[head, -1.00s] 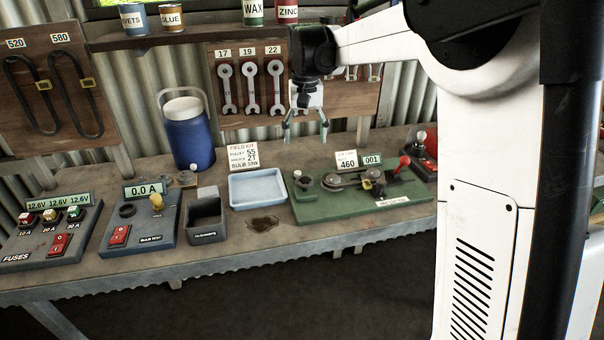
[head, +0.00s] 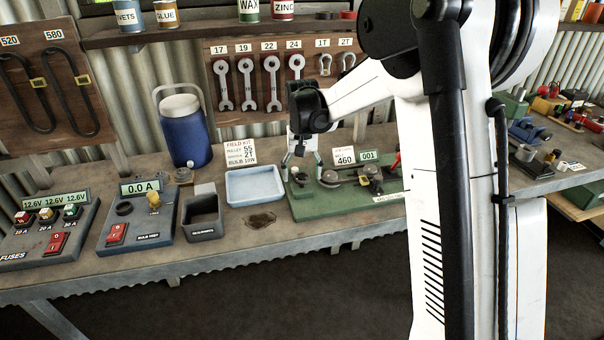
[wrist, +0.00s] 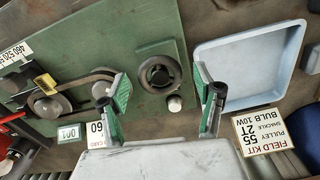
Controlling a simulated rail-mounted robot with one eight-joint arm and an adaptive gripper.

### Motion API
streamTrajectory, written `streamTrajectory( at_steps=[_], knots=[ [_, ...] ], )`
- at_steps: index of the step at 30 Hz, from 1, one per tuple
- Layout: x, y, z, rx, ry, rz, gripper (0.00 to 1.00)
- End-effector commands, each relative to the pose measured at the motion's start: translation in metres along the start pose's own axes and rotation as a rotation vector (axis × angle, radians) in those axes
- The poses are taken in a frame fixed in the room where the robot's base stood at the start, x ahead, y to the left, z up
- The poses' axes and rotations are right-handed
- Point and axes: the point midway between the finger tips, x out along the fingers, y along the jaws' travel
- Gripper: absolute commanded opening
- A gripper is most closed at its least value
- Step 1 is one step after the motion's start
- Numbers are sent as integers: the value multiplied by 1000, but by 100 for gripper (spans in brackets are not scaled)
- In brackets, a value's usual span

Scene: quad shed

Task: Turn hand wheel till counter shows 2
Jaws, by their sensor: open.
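A green board (head: 345,206) on the bench carries a belt drive with pulleys and a counter (head: 368,155) that reads 001. The counter also shows in the wrist view (wrist: 69,134). A dark round wheel (wrist: 160,72) with a pale knob (wrist: 175,104) beside its rim sits on the board's end near the blue tray. My gripper (wrist: 163,84) is open above this wheel, one finger on each side of it with visible gaps. In the head view my gripper (head: 302,165) is low over the board's left end, and its fingers partly hide the wheel.
A pale blue tray (head: 255,201) stands just left of the board. A FIELD KIT card (head: 240,152) and a 460 card (head: 344,156) stand behind. A red lever (head: 396,161) is at the board's right, partly hidden by my arm. Wrenches (head: 247,85) hang behind.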

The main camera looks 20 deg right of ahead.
Motion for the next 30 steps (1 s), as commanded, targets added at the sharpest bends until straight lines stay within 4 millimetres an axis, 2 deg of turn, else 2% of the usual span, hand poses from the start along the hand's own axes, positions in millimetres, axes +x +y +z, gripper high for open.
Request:
streamTrajectory(
  at_steps=[9, 18, 20, 30],
  knots=[
    [2, 0, 0, 0, 0, 0, 64],
    [2, 0, 0, 0, 0, 0, 24],
    [2, 0, 0, 0, 0, 0, 19],
    [3, 0, 0, -60, 0, 0, 19]
  ],
)
